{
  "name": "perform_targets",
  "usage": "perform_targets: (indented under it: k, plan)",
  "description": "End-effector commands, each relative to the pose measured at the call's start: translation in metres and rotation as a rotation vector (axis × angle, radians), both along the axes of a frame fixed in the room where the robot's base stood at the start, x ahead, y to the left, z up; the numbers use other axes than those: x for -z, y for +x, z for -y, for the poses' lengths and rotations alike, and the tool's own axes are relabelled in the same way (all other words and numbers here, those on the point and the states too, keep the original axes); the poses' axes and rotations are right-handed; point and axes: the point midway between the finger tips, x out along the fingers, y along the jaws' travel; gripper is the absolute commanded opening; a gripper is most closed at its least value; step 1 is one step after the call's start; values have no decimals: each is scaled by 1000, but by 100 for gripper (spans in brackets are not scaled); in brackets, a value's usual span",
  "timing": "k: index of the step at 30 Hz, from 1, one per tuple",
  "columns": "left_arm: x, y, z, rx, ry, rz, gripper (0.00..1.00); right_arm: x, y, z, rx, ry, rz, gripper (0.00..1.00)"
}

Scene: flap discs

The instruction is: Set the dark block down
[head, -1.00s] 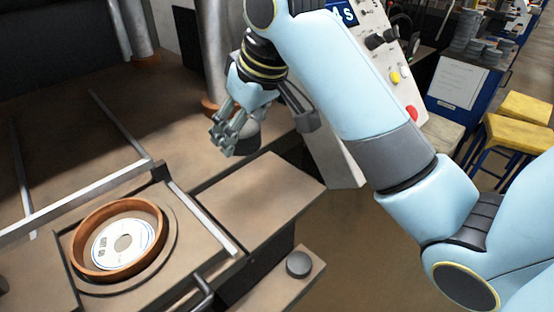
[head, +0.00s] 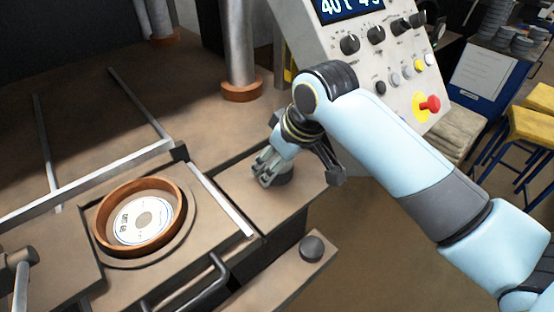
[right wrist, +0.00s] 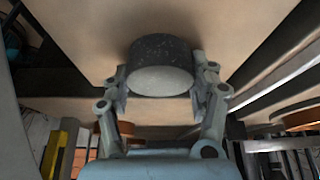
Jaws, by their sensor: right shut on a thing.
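The dark block (head: 284,178) is a short, round, dark-speckled piece with a paler end face, seen best in the right wrist view (right wrist: 160,52). My right gripper (head: 270,178) is shut on it, with one finger on each side in the wrist view (right wrist: 160,88). Gripper and block are low over the flat brown side plate (head: 232,192), right of the ring. I cannot tell whether the block touches the plate. The fingers hide part of the block in the head view. My left gripper is not in view.
An orange-brown ring (head: 103,228) holds a white-faced disc (head: 140,221) on the left. A metal rail (head: 222,200) runs between it and the side plate. A control panel (head: 385,75) with knobs and a red button stands behind my right arm. A round knob (head: 312,248) is in front.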

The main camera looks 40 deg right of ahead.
Motion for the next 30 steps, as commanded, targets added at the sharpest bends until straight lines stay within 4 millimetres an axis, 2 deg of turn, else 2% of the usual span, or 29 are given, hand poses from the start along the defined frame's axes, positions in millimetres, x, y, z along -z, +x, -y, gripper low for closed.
perform_targets:
  k: [6,7,12,23,26,30]
  plan:
    - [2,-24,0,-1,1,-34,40,2,0,0,0,0,1,16]
    - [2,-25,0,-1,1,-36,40,3,0,0,0,0,-1,61]
    - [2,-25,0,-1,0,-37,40,2,0,0,0,0,0,83]
    - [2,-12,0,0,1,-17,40,-3,-1,0,-1,-1,1,83]
    - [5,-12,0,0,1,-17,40,-15,-6,1,0,-2,2,83]
    - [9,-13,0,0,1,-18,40,-44,-19,3,-1,-2,4,83]
